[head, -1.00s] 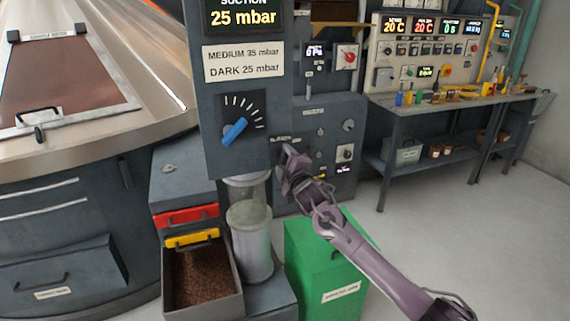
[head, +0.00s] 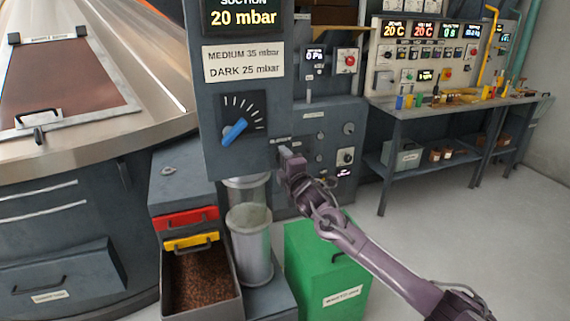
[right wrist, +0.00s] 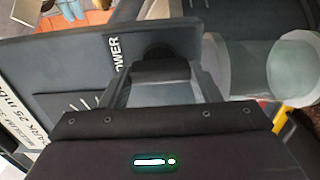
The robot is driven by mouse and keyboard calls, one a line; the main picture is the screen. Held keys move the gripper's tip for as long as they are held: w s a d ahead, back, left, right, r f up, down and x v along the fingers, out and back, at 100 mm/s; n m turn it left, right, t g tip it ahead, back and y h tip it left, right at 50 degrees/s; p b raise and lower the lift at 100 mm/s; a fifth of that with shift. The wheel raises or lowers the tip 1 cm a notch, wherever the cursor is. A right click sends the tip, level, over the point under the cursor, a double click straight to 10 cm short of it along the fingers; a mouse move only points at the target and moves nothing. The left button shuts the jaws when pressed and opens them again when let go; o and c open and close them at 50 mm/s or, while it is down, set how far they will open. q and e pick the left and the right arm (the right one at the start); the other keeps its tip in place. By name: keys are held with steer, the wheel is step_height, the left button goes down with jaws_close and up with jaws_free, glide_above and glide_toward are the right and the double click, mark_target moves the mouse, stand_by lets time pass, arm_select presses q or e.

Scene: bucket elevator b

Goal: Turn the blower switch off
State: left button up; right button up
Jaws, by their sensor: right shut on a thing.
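The blower switch is a dark round knob (right wrist: 158,52) on a grey panel, beside a label partly reading "OWER" (right wrist: 117,55) in the right wrist view. My right gripper (head: 287,157) is at the grey control cabinet in the head view, just below a small label (head: 280,141). Its fingers also show in the right wrist view (right wrist: 160,85), closed about the knob. In the head view the gripper hides the switch, and its exact setting cannot be told. My left gripper is out of view.
A panel with a blue dial (head: 235,130) and a suction display (head: 242,18) reading 20 mbar stands left of the gripper. Below are a glass-and-metal cylinder (head: 250,245), a bean drawer (head: 202,280) and a green bin (head: 325,265). Floor at right is clear.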

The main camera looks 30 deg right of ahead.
steer(key=o, duration=1)
steer(key=shift+b+v, duration=1)
steer(key=shift+v, duration=2.9)
steer(key=shift+f, duration=0.1)
